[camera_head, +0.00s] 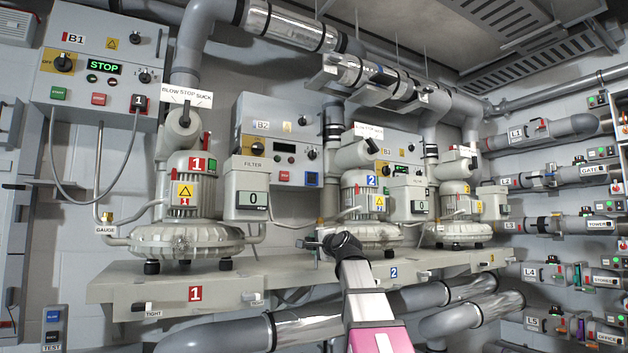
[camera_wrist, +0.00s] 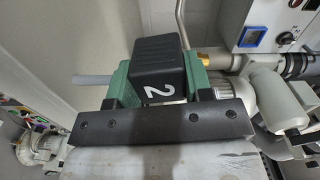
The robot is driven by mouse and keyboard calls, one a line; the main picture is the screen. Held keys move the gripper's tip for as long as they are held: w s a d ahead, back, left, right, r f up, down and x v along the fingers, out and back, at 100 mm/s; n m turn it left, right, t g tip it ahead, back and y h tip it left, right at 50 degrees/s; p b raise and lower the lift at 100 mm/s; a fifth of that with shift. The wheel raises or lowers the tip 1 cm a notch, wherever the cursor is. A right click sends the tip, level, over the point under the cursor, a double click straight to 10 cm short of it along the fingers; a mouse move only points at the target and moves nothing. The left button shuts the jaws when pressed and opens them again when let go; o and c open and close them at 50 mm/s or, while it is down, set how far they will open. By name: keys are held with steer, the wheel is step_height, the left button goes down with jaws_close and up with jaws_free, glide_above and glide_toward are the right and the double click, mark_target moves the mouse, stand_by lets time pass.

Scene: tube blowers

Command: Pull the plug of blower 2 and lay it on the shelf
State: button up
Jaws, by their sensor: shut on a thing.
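My gripper (camera_wrist: 155,88) is shut on a black plug (camera_wrist: 150,68) marked with a white 2, held between its green finger pads. In the head view my gripper (camera_head: 313,243) is small and partly hidden by my arm, in front of blower 2 (camera_head: 365,207), left of its base. The plug cannot be made out there. The blue-framed socket on panel B2 (camera_head: 312,179) looks empty; a blue-framed socket also shows in the wrist view (camera_wrist: 252,37), apart from the plug. The pale shelf (camera_head: 258,282) under the blowers runs below my gripper.
Blower 1 (camera_head: 185,205) and its filter box (camera_head: 248,188) stand left of my gripper. Another blower (camera_head: 458,215) stands to the right. Large pipes (camera_head: 300,327) run below the shelf.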

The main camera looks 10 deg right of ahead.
mark_target(317, 269)
steer(key=n, duration=0.4)
steer(key=shift+n, duration=0.3)
steer(key=n, duration=0.8)
steer(key=shift+n, duration=0.3)
steer(key=n, duration=0.3)
steer(key=shift+f, duration=0.2)
steer(key=shift+f, duration=0.85)
steer(key=shift+f, duration=2)
stand_by(0.8)
